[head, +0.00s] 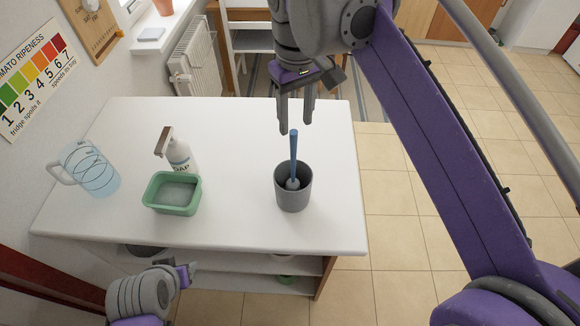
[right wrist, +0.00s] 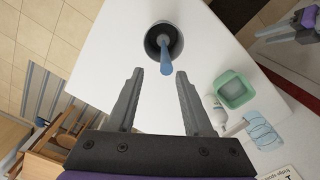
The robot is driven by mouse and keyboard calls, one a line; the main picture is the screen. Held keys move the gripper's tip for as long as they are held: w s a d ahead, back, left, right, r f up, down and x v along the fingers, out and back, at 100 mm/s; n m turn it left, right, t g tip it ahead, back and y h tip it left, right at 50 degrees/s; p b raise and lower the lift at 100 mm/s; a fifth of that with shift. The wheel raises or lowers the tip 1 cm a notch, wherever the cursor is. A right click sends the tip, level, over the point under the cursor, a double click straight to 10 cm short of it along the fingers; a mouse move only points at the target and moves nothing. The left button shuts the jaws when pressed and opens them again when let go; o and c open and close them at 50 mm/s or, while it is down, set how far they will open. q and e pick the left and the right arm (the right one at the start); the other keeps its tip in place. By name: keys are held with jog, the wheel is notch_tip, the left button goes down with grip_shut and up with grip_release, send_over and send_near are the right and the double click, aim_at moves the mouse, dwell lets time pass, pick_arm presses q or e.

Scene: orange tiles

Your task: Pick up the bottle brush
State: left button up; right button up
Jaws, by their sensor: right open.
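The bottle brush (head: 293,147) has a blue handle and stands nearly upright in a grey cup (head: 294,196) on the white counter. In the right wrist view the brush handle (right wrist: 167,56) points out of the cup (right wrist: 178,40) toward the camera. My right gripper (head: 296,128) is open and empty, pointing down above the cup, with the handle's top near its fingertips in the picture. In the right wrist view the fingers (right wrist: 159,72) lie apart on both sides of the handle's end. My left gripper (head: 190,272) is low at the counter's front; its jaw state is unclear.
A green basin (head: 160,207), a soap bottle (head: 180,156) and a clear blue jug (head: 97,168) stand on the counter (head: 235,225) to the left. The counter around the cup is clear. A chair (head: 247,40) and radiator (head: 194,60) are behind.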

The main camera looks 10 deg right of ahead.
aim_at(295, 138)
jog(key=f, duration=0.4)
jog(key=shift+s+a, duration=0.1)
jog(key=shift+s, duration=0.25)
jog(key=shift+w+f, duration=0.1)
jog(key=shift+f, duration=0.5)
notch_tip(295, 138, down, 5)
jog(key=shift+a+r+b, duration=0.15)
jog(key=shift+r+b, duration=0.05)
jog(key=shift+b, duration=0.1)
grip_shut()
jog(key=shift+s, duration=0.2)
